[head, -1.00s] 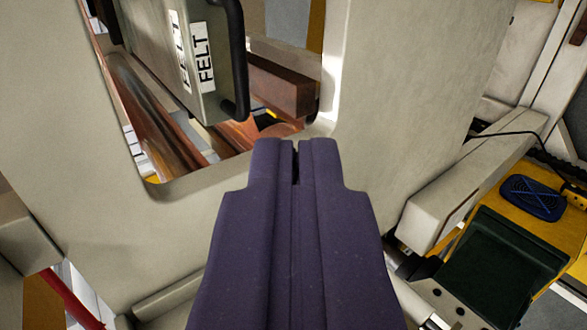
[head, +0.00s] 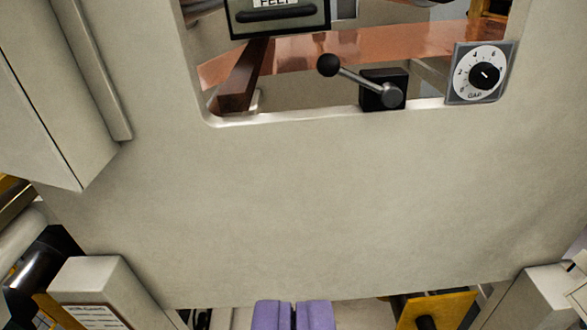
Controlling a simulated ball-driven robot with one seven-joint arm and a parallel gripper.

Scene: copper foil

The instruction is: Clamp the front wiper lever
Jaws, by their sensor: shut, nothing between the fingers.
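A lever with a black ball knob and a grey metal arm (head: 358,79) sits on a dark block at the lower edge of the window in the beige panel. Its knob points up and to the left. A box with a label reading FELT (head: 278,18) and a dark handle is at the top of the window. My gripper (head: 293,314) is shut and empty at the bottom edge of the picture, only its purple fingertips showing. It is well below the lever and apart from it.
A dial marked GAP (head: 481,74) is right of the lever. Copper foil (head: 400,45) runs behind the window. The beige panel (head: 340,200) is a broad flat face below the opening. Beige housings (head: 95,290) stand at the lower left and lower right.

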